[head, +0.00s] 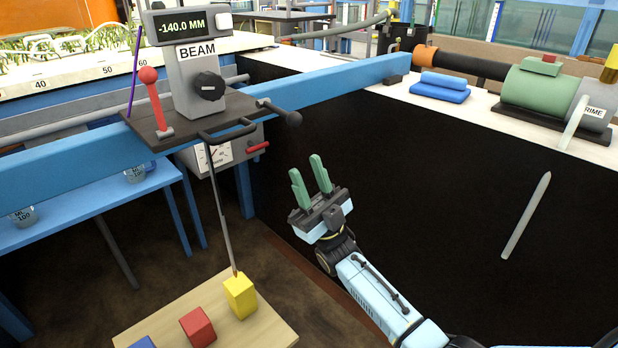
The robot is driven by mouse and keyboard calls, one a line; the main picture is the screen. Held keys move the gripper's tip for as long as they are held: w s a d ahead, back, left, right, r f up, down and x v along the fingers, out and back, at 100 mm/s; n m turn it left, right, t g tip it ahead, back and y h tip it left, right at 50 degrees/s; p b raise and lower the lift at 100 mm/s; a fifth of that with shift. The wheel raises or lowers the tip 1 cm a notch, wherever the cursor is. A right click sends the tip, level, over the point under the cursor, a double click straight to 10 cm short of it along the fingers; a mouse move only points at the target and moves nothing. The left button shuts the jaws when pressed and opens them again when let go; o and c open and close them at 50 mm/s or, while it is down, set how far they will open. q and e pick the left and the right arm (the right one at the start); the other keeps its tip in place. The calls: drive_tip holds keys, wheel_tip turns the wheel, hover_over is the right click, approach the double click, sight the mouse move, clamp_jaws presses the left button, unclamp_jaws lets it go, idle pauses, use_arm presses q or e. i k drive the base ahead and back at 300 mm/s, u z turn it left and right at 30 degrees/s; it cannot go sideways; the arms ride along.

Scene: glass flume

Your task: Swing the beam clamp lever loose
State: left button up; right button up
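The beam carriage (195,85) is a grey post labelled BEAM with a black knob (208,86) and a display reading -140.0 MM. Its dark plate (185,122) sits on the blue beam (335,88). A red lever with a ball knob (153,98) stands upright, slightly tilted, at the plate's left. A dark lever with a rounded black end (286,115) sticks out at the plate's right. Neither lever is labelled as the clamp. My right gripper (305,165) has green fingers pointing up, apart and empty, below and right of the dark lever, touching nothing. My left gripper is out of view.
A thin rod (222,210) hangs from the carriage to a yellow block (240,296) on a wooden board (265,330) with a red block (198,326). A grey gauge box (240,150) sits under the beam. A green pump (540,92) stands on the right ledge.

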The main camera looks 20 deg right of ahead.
sight(148, 75)
drive_tip(key=k, duration=1)
